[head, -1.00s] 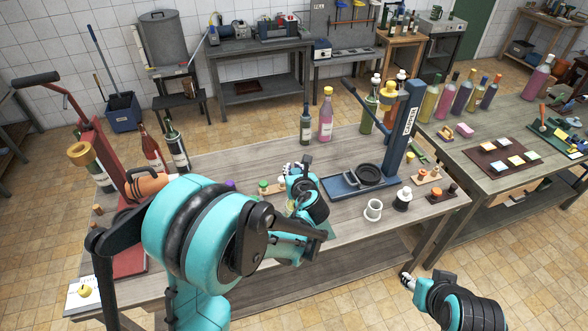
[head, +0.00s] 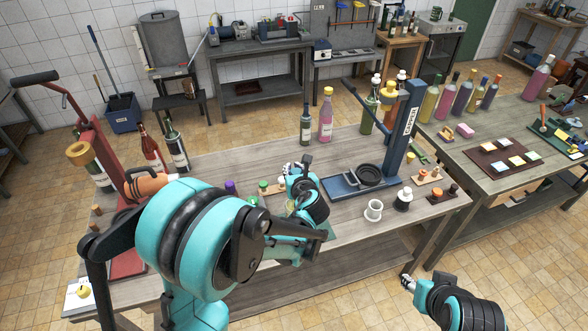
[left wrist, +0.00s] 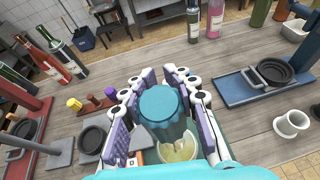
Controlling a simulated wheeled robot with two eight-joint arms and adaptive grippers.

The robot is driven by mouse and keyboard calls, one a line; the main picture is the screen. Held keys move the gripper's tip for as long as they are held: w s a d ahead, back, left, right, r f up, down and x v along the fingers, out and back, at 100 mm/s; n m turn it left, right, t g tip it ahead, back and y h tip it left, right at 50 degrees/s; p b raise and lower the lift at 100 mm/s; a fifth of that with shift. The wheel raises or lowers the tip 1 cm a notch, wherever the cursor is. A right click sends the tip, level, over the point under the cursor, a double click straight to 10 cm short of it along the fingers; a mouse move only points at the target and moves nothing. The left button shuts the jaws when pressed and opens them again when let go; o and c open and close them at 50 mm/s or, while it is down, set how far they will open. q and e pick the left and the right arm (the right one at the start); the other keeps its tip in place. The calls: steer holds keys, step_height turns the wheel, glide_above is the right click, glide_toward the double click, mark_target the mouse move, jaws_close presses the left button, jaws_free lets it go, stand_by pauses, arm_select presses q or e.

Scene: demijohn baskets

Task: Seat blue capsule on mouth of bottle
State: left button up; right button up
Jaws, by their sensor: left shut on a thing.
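My left gripper (head: 303,166) is above the main workbench, left of the blue press. In the left wrist view its fingers (left wrist: 160,90) are shut on the blue capsule (left wrist: 160,104), which has a ribbed edge. A see-through greenish part with something cream-coloured shows just below it. The capsule is hidden by the gripper in the head view. A dark bottle (head: 306,125) without a coloured capsule stands upright beyond the gripper and apart from it. It also shows in the left wrist view (left wrist: 193,22). My right gripper (head: 407,281) is low at the front right; its finger gap is unclear.
A pink bottle (head: 325,118) with a yellow capsule stands beside the dark bottle. The blue press (head: 405,130) stands to the right, with a white cup (head: 373,210) before it. Wine bottles (head: 152,150) and a red stand (head: 95,130) are at left. The bench's back middle is mostly clear.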

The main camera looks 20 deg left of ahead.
arm_select(q)
steer(key=shift+f+b, duration=2.9)
steer(key=shift+f, duration=0.05)
steer(key=shift+r, duration=0.35)
stand_by(0.5)
steer(key=shift+b, duration=0.3)
stand_by(1.6)
steer(key=shift+f+b, duration=0.35)
steer(key=shift+r, duration=0.45)
stand_by(0.4)
steer(key=shift+r+p, duration=3.05)
steer(key=shift+r, duration=0.85)
steer(key=shift+c, duration=0.2)
